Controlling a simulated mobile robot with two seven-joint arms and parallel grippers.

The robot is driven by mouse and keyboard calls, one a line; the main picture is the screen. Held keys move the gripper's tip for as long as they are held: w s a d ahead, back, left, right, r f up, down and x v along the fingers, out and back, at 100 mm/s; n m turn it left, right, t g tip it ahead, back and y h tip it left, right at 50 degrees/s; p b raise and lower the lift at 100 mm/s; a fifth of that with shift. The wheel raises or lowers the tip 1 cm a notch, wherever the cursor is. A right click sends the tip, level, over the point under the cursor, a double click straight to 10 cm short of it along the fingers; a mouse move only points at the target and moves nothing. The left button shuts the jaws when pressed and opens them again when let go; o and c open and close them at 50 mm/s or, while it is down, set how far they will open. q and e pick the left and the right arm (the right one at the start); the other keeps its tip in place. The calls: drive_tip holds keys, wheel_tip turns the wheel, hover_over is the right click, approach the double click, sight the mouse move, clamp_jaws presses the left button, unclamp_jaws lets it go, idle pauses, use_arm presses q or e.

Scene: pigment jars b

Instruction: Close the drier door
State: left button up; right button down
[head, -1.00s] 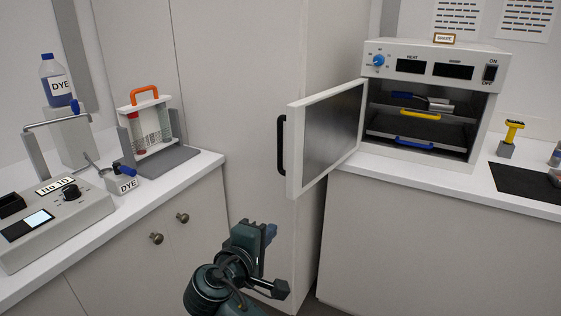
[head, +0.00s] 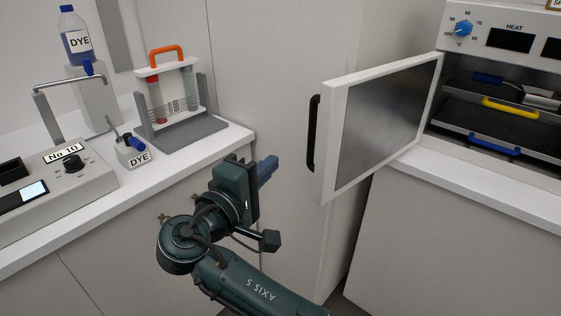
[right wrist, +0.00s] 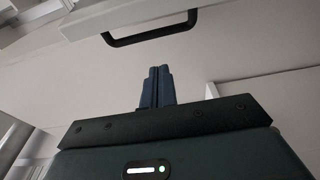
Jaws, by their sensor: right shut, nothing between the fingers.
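The drier door (head: 384,125) stands wide open in the head view, swung out to the left of the drier (head: 500,75). It has a white frame, a dark inner panel and a black handle (head: 313,134) at its free edge. My right gripper (head: 268,168) is shut and empty, to the left of the door's free edge and apart from it. In the right wrist view its closed blue fingers (right wrist: 157,85) point toward the door edge (right wrist: 180,12), with the handle (right wrist: 150,32) beyond the tips. My left gripper is not in view.
Inside the drier are shelves with a yellow handle (head: 511,107) and a blue handle (head: 494,144). A tall cabinet (head: 265,75) stands behind the door.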

drive_tip(key=w+d+p, duration=0.2)
drive_tip(key=w+d, duration=0.2)
drive_tip(key=d, duration=0.2)
drive_tip(key=shift+w+d, duration=0.15)
drive_tip(key=shift+d, duration=0.1)
idle(0.4)
